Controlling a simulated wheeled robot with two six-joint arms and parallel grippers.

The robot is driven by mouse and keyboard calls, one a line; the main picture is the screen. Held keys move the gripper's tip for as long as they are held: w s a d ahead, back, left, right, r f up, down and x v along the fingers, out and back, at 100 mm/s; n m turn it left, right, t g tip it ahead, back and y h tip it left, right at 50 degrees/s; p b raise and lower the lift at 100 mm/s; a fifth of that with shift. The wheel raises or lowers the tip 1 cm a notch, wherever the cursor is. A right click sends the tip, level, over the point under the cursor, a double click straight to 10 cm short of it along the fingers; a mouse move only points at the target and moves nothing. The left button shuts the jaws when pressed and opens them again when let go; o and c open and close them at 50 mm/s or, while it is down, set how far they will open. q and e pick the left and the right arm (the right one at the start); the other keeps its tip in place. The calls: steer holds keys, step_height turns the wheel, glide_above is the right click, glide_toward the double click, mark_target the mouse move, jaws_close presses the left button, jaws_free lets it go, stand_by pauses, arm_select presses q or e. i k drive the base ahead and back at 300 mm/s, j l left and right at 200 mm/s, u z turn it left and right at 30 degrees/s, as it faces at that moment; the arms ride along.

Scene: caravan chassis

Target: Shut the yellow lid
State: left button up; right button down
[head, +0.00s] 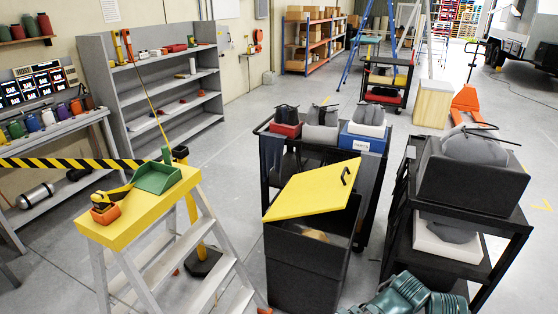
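The yellow lid (315,187) is a flat panel with a small black handle (346,176) near its right end. It sits tilted on a tall dark grey bin (305,272) in the middle foreground. Its left edge is at the bin's rim and its right side is raised. A dark gap shows under the raised side, with something tan (316,236) inside the bin.
A dark cart (265,150) with several packed boxes stands close behind the bin. A black shelf cart (400,215) stands to the right. A yellow-topped stepladder (130,222) with a green dustpan (158,177) is at left. Grey floor shows between ladder and bin.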

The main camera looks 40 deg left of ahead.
mark_target(328, 188)
steer(key=i+u, duration=0.2)
steer(key=u, duration=0.25)
steer(key=i+l+u, duration=0.1)
steer(key=u, duration=0.3)
steer(key=i+l+u, duration=0.15)
steer(key=i+u, duration=0.15)
steer(key=u, duration=0.15)
steer(key=i+l+u, duration=0.15)
steer(key=u, duration=0.25)
